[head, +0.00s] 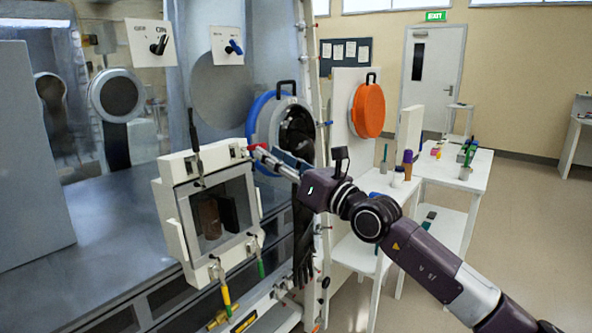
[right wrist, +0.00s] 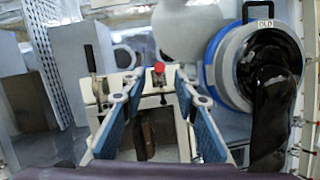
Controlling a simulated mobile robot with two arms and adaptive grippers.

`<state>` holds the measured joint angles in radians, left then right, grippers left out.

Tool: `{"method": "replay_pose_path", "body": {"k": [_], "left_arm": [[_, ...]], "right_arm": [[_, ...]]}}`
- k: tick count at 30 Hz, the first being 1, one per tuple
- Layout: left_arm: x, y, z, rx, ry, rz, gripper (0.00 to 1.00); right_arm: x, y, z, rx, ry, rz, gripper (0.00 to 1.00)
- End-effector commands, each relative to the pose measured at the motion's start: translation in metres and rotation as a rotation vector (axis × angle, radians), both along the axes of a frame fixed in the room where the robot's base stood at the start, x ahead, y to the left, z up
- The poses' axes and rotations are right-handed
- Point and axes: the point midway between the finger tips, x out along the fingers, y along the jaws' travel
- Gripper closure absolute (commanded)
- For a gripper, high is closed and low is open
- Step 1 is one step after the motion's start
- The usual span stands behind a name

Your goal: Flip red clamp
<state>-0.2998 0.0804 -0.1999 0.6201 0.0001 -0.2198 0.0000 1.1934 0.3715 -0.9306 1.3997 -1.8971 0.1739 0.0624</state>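The red clamp (head: 258,147) sits at the upper right edge of the pale square frame (head: 170,205) around the small window door. Its red handle sticks out toward my right gripper (head: 272,156). In the right wrist view the red tip of the clamp (right wrist: 158,67) shows ahead, between the fingers. My right gripper (right wrist: 155,90) is open, its blue-padded fingers spread on either side of the clamp's line. I cannot tell whether a finger touches the handle. My left gripper is not in view.
A black-handled clamp (head: 195,135) stands upright at the frame's top left. Yellow (head: 224,290) and green (head: 259,264) handled clamps hang along its bottom. A round blue-rimmed port (head: 257,112) with a black glove is close to the right. White tables (head: 470,180) stand farther right.

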Motion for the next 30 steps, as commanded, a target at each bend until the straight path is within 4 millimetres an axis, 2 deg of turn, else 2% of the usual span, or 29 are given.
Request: {"method": "replay_pose_path", "body": {"k": [6,12,30], "left_arm": [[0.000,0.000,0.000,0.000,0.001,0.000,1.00],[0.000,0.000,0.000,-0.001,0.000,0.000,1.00],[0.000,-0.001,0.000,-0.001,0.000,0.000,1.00]], "right_arm": [[-0.026,-0.031,-0.010,0.002,0.001,-0.001,0.72],[-0.041,-0.047,-0.014,0.001,0.000,0.000,0.72],[-0.045,-0.052,-0.015,0.001,-0.001,0.000,0.72]]}}
